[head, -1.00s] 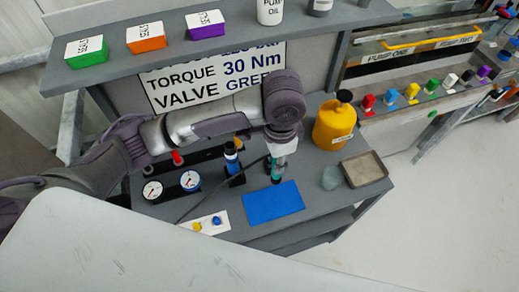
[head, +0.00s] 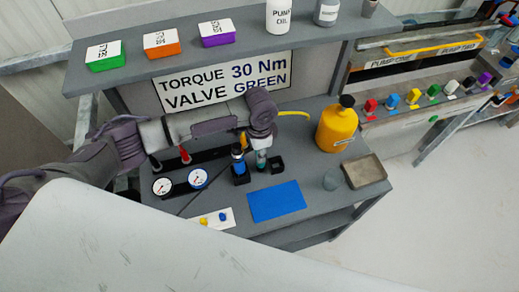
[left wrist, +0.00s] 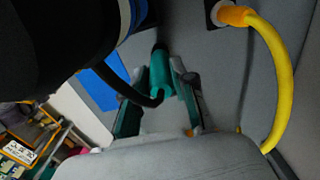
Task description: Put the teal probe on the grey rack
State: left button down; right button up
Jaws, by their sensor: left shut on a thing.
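My left gripper (head: 262,158) is shut on the teal probe (head: 261,161) above the grey bench, between a black device with a blue band (head: 239,164) and an empty-looking dark square holder (head: 277,165). In the left wrist view the teal probe (left wrist: 161,75) sits between the two fingers (left wrist: 160,104), with a black cable curving from its near end. The probe's tip is hard to make out. I cannot tell which of the dark holders, if any, is the grey rack. My right gripper is not in view.
A yellow hose (left wrist: 281,75) with an orange end is close on the right in the wrist view. A blue mat (head: 276,201), yellow jug (head: 336,127), shallow tray (head: 364,171) and two gauges (head: 198,178) stand around. A shelf (head: 185,65) overhangs the back.

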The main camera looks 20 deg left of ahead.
pick_arm(q)
jog(key=c, duration=0.9)
grip_release()
jog(key=shift+c, duration=0.2)
jog(key=shift+f, duration=0.1)
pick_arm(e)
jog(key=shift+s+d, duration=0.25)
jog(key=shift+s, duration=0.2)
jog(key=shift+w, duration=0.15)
pick_arm(q)
notch_tip(320, 180, up, 12)
jog(key=b, duration=0.1)
jog(key=shift+b, duration=0.4)
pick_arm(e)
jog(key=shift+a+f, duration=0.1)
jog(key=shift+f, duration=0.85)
